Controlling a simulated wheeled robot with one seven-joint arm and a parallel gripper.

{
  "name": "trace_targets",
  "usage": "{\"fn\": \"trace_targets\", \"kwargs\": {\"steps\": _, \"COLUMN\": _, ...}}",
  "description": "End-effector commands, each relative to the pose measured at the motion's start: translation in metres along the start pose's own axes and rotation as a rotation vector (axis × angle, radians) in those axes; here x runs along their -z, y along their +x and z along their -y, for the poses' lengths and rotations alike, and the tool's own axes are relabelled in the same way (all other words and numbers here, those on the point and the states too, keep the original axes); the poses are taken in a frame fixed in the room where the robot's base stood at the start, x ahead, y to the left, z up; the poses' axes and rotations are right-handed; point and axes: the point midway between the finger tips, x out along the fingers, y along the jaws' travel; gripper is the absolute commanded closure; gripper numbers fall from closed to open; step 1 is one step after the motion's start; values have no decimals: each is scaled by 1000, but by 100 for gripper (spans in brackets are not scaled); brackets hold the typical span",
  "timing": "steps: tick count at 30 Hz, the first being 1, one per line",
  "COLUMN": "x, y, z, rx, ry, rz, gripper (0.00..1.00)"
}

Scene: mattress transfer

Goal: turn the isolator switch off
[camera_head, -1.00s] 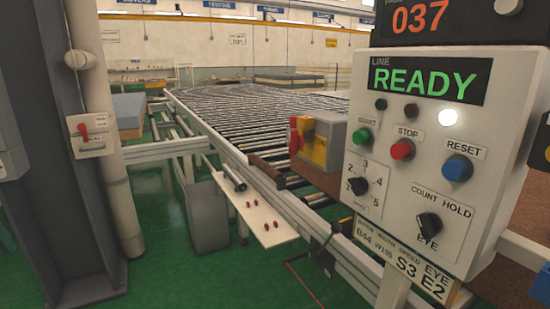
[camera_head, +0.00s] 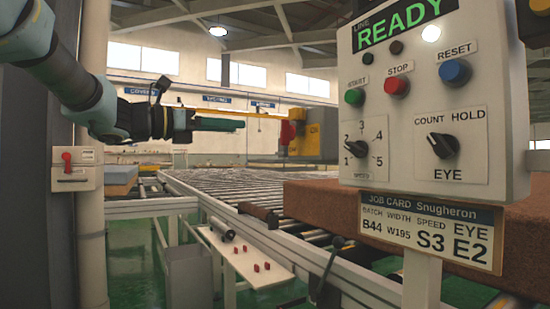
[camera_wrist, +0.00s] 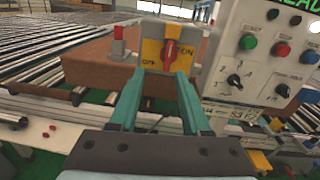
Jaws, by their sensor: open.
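The isolator switch is a box with a yellow face (camera_wrist: 160,54) and a red rotary handle (camera_wrist: 169,54), seen ahead in the wrist view. OFF is marked at its lower left and ON to the right of the handle. The handle stands roughly upright, by the ON mark. In the head view the box (camera_head: 316,141) is side-on, beyond my gripper. My gripper (camera_head: 242,125) reaches toward it from the left. In the wrist view its teal fingers (camera_wrist: 160,76) are apart, and the handle shows just beyond and between the tips. I cannot tell whether they touch it.
A control panel (camera_head: 400,128) with buttons and dials stands at the right, its screen showing READY. A brown mattress block (camera_head: 480,197) lies beside it. The roller conveyor (camera_head: 240,186) runs behind. A small red-levered switch (camera_head: 67,162) is on the left post.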

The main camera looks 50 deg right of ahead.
Motion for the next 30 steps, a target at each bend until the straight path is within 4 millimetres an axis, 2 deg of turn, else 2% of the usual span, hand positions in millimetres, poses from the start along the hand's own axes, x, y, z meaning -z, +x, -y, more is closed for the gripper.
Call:
{"fn": "trace_targets", "kwargs": {"steps": 3, "x": 5, "y": 8, "z": 13, "rx": 52, "ry": 61, "rz": -11, "gripper": 52}}
{"fn": "trace_targets", "kwargs": {"steps": 8, "x": 4, "y": 24, "z": 14, "rx": 57, "ry": 67, "rz": -13, "gripper": 52}}
{"fn": "trace_targets", "kwargs": {"steps": 15, "x": 4, "y": 69, "z": 17, "rx": 56, "ry": 64, "rz": -12, "gripper": 52}}
{"fn": "trace_targets", "kwargs": {"steps": 21, "x": 5, "y": 99, "z": 18, "rx": 54, "ry": 63, "rz": -12, "gripper": 52}}
{"fn": "trace_targets", "kwargs": {"steps": 30, "x": 5, "y": 114, "z": 18, "rx": 51, "ry": 63, "rz": -12, "gripper": 52}}
